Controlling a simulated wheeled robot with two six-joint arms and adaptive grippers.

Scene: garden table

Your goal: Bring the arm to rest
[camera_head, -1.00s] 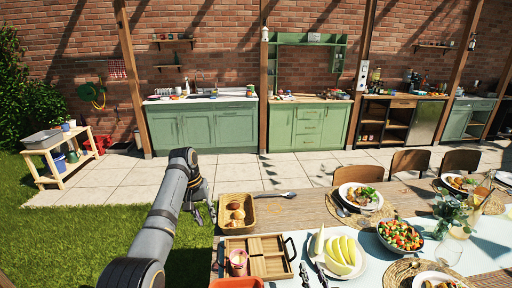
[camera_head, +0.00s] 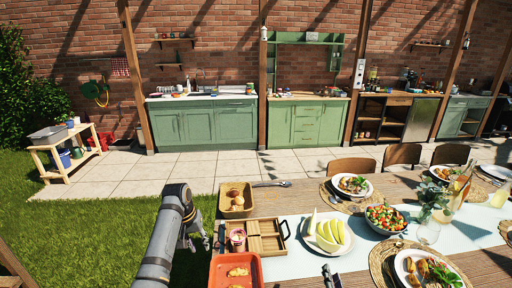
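My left arm rises from the bottom of the head view, left of the wooden table (camera_head: 372,257). Its gripper (camera_head: 203,238) hangs over the grass at the table's left edge, beside a wooden tray. It is small and partly hidden by the wrist, so I cannot tell whether its fingers are open or shut. I see nothing held in it. A dark object that may be part of my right gripper shows at the bottom edge, but I cannot be sure of it.
Near the arm are a basket with bread rolls (camera_head: 236,199), a wooden tray (camera_head: 266,237) with a cup, and an orange tray (camera_head: 236,256) with food. A plate of melon slices (camera_head: 329,233) and a salad bowl (camera_head: 385,219) stand farther right. Grass left of the table is clear.

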